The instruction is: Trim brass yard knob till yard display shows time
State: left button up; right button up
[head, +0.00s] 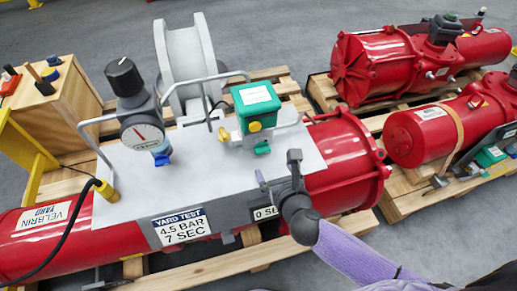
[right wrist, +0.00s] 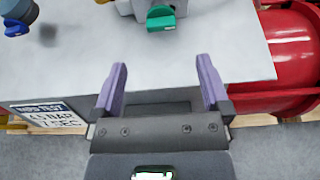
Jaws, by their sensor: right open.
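A brass-coloured knob (head: 222,134) sticks out at the left of the green box (head: 257,105) on top of the grey panel. A round yellow knob (head: 255,126) sits on the box's front. The display (head: 265,212) on the panel's front face reads "0 SE", its right part hidden by my right gripper. My right gripper (head: 278,172) is open and empty over the panel's front edge, apart from the knobs. In the right wrist view its purple fingers (right wrist: 160,78) stand wide apart, below a green handle (right wrist: 161,22). My left gripper is not in view.
A sign (head: 182,228) reads "YARD TEST 4.5 BAR 7 SEC". A gauge (head: 142,137) with a black knob (head: 124,76) stands at the panel's left. Grey pipes and a yellow-ended cable (head: 106,191) flank it. The panel's middle is clear. More red actuators (head: 375,65) lie on pallets at right.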

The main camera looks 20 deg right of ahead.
aim_at(263, 150)
jog(key=b+x, duration=0.1)
jog(key=x, duration=0.3)
jog(key=b+x, duration=0.2)
jog(key=x, duration=0.1)
jog(key=shift+w+f, duration=0.25)
jog(key=shift+f, duration=0.15)
jog(key=shift+w+b, duration=0.4)
jog(key=shift+w, duration=0.1)
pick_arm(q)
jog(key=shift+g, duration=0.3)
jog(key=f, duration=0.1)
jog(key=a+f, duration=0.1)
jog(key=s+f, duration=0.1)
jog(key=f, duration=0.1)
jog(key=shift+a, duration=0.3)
pick_arm(e)
jog(key=c, duration=1.3)
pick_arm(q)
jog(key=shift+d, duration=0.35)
